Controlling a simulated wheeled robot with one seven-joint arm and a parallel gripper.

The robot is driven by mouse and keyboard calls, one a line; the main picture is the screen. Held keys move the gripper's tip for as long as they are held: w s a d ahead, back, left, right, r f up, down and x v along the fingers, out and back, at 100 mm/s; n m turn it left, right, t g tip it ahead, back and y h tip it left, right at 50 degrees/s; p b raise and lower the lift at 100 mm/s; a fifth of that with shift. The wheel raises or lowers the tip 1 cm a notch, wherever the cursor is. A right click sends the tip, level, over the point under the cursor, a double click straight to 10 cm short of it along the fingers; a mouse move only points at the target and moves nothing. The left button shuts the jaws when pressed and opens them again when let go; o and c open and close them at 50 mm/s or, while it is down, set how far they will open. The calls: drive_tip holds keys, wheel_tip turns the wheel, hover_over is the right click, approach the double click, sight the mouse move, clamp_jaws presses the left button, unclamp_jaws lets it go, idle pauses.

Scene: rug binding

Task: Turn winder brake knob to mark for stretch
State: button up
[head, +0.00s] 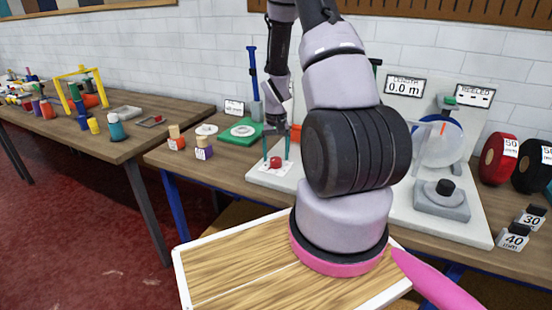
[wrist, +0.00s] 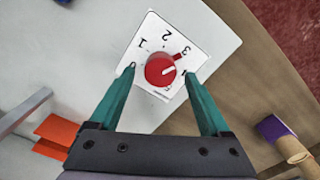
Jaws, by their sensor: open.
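In the head view the knob (head: 275,162) shows between the fingertips of my gripper (head: 276,160). I cannot tell how high the fingertips are above the plate.
The white winder base (head: 440,228) lies on the wooden bench (head: 225,178). A green plate (head: 240,132) and small spools (head: 204,147) stand left of the gripper. An orange block (wrist: 58,132) is near the left finger in the wrist view. Red tape roll (head: 498,158) stands far right.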

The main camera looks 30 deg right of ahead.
wheel_tip(320, 180, up, 9)
idle(0.3)
idle(0.4)
wheel_tip(320, 180, up, 20)
drive_tip(key=t, duration=0.3)
hover_over(275, 159)
drive_tip(key=s+a, duration=0.6)
drive_tip(key=a, duration=0.1)
drive_tip(key=s+a+r+t+y, duration=0.2)
drive_tip(key=s+a+r+t, duration=0.2)
drive_tip(key=s+r, duration=0.7)
drive_tip(key=s+a, duration=0.2)
drive_tip(key=s, duration=0.1)
drive_tip(key=shift+r, duration=0.35)
drive_tip(key=shift+a, duration=0.1)
